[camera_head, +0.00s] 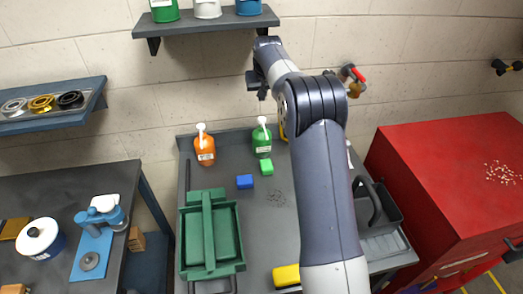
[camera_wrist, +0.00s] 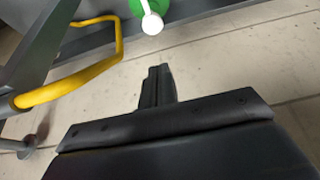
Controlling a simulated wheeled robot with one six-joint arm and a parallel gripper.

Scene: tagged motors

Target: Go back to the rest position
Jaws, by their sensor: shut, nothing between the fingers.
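My gripper (camera_head: 262,92) is raised in front of the brick wall, above the back of the grey bench and just below the wall shelf. Its fingers are shut and empty; in the wrist view they meet at a dark narrow tip (camera_wrist: 157,75). My arm reaches up and away over the bench and hides part of its right side. A green bottle with a white pump (camera_head: 262,138) stands below the gripper, apart from it.
The wall shelf (camera_head: 215,25) is close above the gripper. A red cabinet (camera_head: 425,170) stands right.

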